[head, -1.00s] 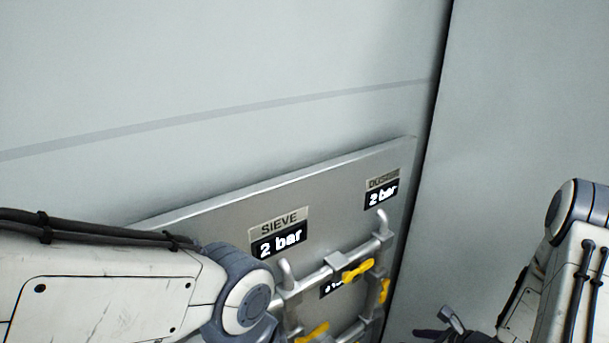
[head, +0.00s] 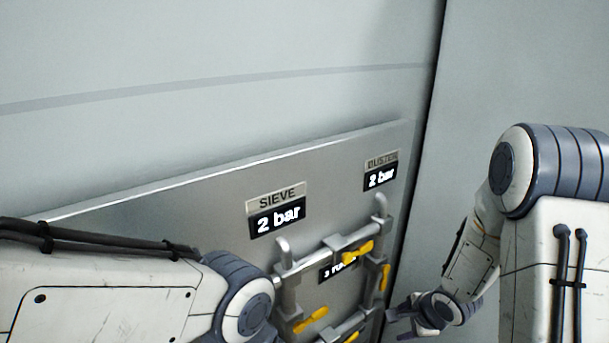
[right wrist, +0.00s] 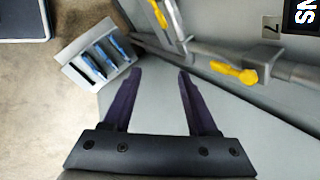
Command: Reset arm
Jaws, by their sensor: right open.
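My right gripper (head: 405,322) is at the lower right of the panel in the head view. In the right wrist view my right gripper (right wrist: 160,75) is open, with nothing between its two dark fingers. The fingers point toward the grey panel pipes and look apart from the yellow valve handle (right wrist: 234,72). My left arm comes in at the lower left in the head view, but its gripper is out of the frame.
A metal panel (head: 215,195) carries pipes with several yellow handles (head: 358,250). A small grey holder (right wrist: 73,75) with blue items stands left of my right fingers.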

